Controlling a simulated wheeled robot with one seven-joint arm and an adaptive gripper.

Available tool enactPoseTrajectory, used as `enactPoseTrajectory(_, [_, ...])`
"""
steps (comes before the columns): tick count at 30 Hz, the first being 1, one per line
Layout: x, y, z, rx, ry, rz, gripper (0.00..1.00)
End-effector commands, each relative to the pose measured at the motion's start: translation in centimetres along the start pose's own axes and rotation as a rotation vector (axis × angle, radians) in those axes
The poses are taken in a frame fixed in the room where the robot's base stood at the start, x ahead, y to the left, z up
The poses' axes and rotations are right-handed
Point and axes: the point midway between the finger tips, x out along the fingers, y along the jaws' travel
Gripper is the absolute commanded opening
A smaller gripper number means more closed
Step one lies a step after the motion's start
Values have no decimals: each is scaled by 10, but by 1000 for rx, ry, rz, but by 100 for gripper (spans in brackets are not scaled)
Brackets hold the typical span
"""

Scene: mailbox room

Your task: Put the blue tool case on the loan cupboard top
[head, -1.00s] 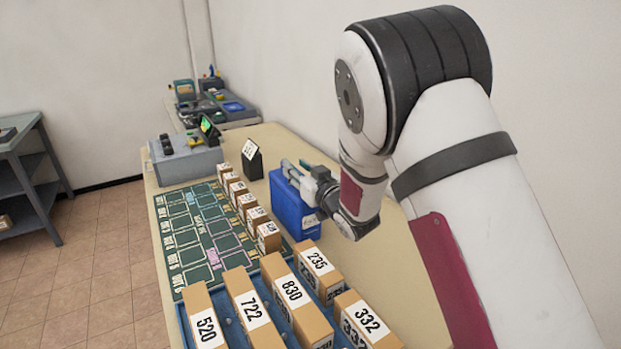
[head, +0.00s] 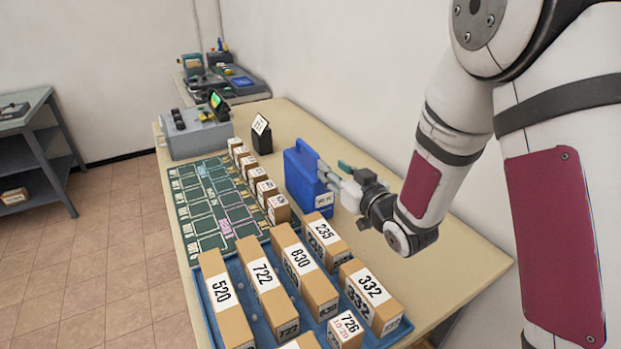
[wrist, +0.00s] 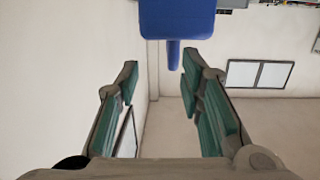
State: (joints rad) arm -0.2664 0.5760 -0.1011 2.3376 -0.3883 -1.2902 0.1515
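The blue tool case (head: 302,180) stands upright on the beige table, with a pale label low on its right end. My gripper (head: 326,174) is at the right of the case in the head view, with its fingers pointing toward it. In the wrist view my gripper (wrist: 160,70) is open and empty, its green-padded fingers wide apart. The blue case (wrist: 178,20) shows beyond the fingertips at the top, with a narrow blue part pointing down between them. A grey-green shelved unit (head: 30,118) stands at the far left; I cannot tell whether it is the loan cupboard.
A blue tray (head: 222,318) of numbered cartons is at the table's front. A row of small boxes (head: 257,180) and a green marked mat (head: 205,215) lie left of the case. A grey device (head: 195,135) and a black sign stand (head: 262,138) are behind. Tiled floor is clear at left.

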Motion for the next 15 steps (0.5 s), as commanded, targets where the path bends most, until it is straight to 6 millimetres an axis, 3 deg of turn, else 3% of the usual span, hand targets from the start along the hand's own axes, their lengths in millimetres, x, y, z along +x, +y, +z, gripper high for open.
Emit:
enactPoseTrajectory(9, [-25, -8, 10, 80, -6, -14, 35])
enactPoseTrajectory(15, [-40, -16, 3, 155, 53, -26, 35])
